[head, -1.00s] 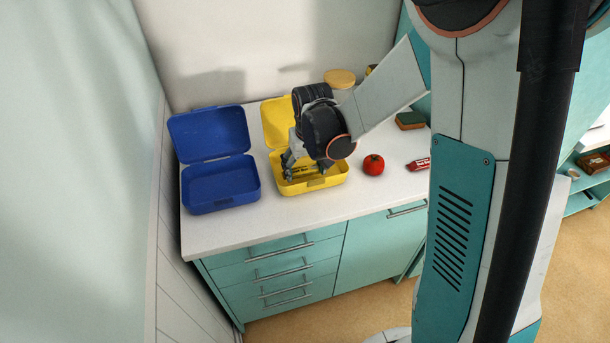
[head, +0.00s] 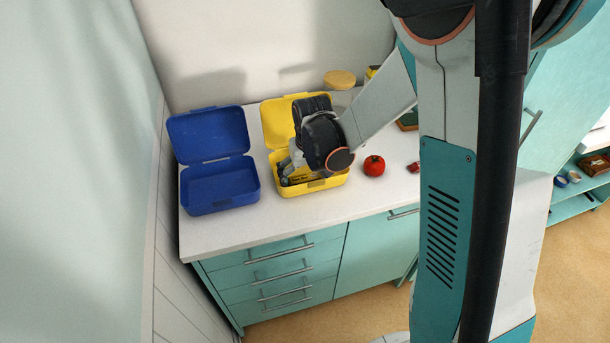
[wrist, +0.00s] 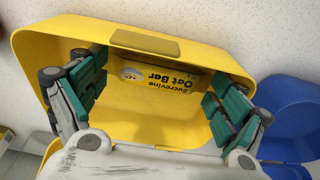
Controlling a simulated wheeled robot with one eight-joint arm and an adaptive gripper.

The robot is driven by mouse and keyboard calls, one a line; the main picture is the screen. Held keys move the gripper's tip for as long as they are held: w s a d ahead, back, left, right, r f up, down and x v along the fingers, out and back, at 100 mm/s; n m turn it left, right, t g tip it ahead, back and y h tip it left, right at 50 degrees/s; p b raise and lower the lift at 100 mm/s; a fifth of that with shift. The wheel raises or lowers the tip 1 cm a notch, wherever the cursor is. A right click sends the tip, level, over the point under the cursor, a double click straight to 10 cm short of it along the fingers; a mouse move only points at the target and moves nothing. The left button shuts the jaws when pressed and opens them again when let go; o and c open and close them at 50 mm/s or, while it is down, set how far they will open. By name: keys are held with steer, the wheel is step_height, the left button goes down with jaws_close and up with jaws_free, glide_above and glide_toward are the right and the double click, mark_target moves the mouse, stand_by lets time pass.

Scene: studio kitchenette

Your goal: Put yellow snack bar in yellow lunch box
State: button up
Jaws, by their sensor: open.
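The yellow lunch box (head: 322,186) stands open on the counter, its lid raised at the back. The yellow snack bar (wrist: 160,81), printed "Oat Bar", is inside the lunch box (wrist: 215,50), by the wall with the latch. In the head view the bar (head: 302,178) shows only in part beside my wrist. My gripper (head: 290,172) is low in the lunch box with its jaws open. In the wrist view its green-padded fingers (wrist: 160,95) are spread apart, with the bar visible between and beyond them. I see no finger closed on the bar.
An open blue lunch box (head: 222,186) stands just left of the yellow one. A tomato (head: 373,166) and a red-wrapped item (head: 413,168) lie to the right. The counter front is clear.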

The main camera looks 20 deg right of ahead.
steer(key=p+v, duration=0.4)
steer(key=v, duration=0.8)
steer(key=s+r+t, duration=0.2)
steer(key=s+r, duration=0.3)
steer(key=s, duration=0.4)
steer(key=s+d+r+t, duration=0.1)
steer(key=s+r+t, duration=0.1)
steer(key=s+r, duration=0.4)
steer(key=s, duration=0.4)
steer(key=shift+d+r+t, duration=0.25)
steer(key=shift+t, duration=0.15)
